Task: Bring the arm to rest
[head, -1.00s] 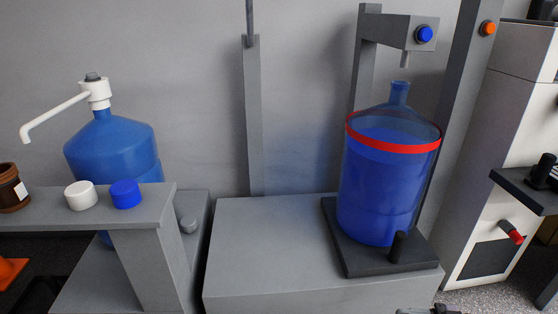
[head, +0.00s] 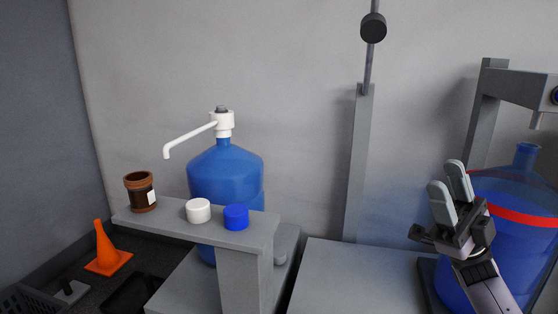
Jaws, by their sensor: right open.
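My right gripper (head: 447,180) is raised at the lower right of the head view, with its two pale fingers pointing up and apart. It is open and nothing shows between the fingers. It overlaps the left side of a large blue bottle (head: 515,240) with a red band; I cannot tell how far apart they are. The bottle stands upright on a dark base (head: 428,280), mostly hidden by my arm. My left gripper is not in view.
A grey shelf (head: 245,237) at left holds a brown jar (head: 141,191), a white cap (head: 198,211) and a blue cap (head: 236,217). Behind it stands a blue bottle (head: 225,170) with a white pump (head: 222,123). An orange cone (head: 106,247) is on the floor. The grey block (head: 345,275) has bare top.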

